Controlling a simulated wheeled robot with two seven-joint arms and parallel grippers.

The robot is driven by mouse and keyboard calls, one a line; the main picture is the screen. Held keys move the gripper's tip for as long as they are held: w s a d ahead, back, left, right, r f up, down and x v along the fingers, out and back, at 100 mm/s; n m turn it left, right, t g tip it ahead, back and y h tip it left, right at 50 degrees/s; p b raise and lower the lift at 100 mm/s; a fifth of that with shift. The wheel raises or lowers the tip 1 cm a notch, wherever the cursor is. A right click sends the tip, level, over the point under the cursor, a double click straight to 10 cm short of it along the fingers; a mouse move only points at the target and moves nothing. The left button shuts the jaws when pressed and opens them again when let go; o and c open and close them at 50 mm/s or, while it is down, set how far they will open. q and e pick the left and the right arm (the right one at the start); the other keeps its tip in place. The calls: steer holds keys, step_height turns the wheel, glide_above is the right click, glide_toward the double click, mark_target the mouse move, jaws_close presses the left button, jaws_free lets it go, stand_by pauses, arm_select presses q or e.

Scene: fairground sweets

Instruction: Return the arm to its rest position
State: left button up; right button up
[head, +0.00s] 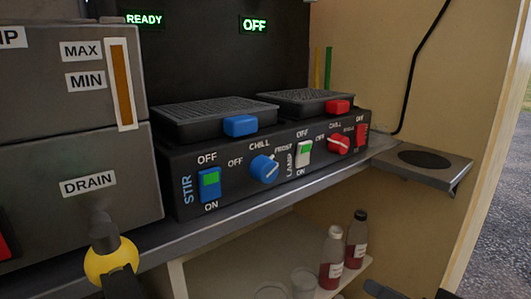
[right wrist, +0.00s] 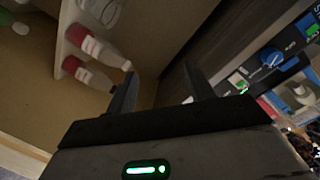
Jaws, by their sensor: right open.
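My right gripper (head: 410,293) only just enters the head view at the bottom right edge, as dark finger tips. In the right wrist view the right gripper (right wrist: 163,88) shows two dark fingers spread apart with nothing between them. It is below the counter, near the shelf with the bottles, and no contact shows. My left gripper is not in view.
The control panel (head: 225,187) with switches and knobs stands on the counter. A yellow-collared drain tap (head: 105,255) juts out at the left. Red-liquid bottles (head: 332,262) and clear cups (head: 303,282) stand on a low shelf. A metal bracket (head: 425,165) sticks out at the right.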

steer(key=s+a+f+n+h, duration=0.1)
steer(key=s+a+f+n, duration=0.1)
steer(key=s+a+f, duration=0.3)
steer(key=s+a+f+n+h, duration=0.1)
steer(key=s+a+f, duration=0.15)
steer(key=a, duration=0.55)
arm_select(q)
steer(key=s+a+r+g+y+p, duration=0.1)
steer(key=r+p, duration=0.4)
steer(key=p, duration=0.8)
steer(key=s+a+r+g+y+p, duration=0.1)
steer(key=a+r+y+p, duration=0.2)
steer(key=p, duration=1)
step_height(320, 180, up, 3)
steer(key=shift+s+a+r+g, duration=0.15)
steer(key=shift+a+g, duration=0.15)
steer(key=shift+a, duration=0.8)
arm_select(e)
steer(key=s+d+r+g+h, duration=0.2)
steer(key=d+r+h, duration=0.2)
steer(key=r, duration=0.7)
steer(key=d, duration=0.2)
steer(key=shift+s+d+r+g, duration=0.2)
steer(key=shift+s+d+g, duration=0.1)
steer(key=shift+s+d, duration=0.1)
